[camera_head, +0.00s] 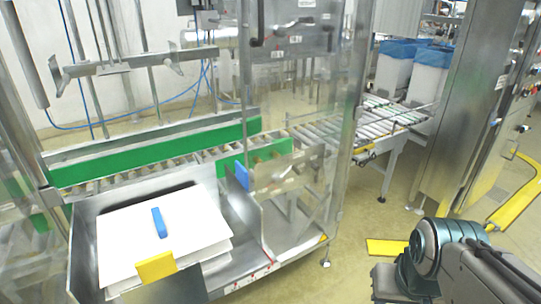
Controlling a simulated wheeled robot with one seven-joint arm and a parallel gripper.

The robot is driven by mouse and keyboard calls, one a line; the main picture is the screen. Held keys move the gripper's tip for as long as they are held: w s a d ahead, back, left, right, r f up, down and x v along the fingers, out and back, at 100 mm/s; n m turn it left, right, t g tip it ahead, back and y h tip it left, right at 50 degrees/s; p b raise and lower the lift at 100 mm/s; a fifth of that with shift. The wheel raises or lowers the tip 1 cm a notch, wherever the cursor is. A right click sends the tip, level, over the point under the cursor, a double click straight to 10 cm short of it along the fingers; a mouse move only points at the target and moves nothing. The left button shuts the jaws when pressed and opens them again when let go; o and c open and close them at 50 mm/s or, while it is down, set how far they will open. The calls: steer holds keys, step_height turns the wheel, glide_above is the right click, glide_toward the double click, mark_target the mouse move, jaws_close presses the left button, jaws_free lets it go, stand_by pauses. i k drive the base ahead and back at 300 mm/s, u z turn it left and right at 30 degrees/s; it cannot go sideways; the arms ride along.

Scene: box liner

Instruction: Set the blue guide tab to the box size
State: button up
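A blue upright tab (242,176) stands at the back right of the metal tray, by the clear panel. A second blue piece, a small bar (159,222), shows over the stack of white sheets (120,232). I cannot tell for sure which of the two is the guide tab. A yellow tab (156,266) stands at the front edge of the stack. The metal tray (80,262) holds the sheets, with an empty strip to their right. My arm shows at the bottom right, apart from the tray; its gripper fingers are not seen.
A roller conveyor (330,128) with green side guides (130,160) runs behind the tray. A clear panel and steel frame stand right of the tray. White bins (430,75) with blue liners stand at the back. Yellow floor rails (388,247) lie near my arm. Some floor between is clear.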

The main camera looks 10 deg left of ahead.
mark_target(249, 212)
steer(key=u, duration=0.2)
steer(key=i, duration=0.65)
steer(key=u, duration=0.5)
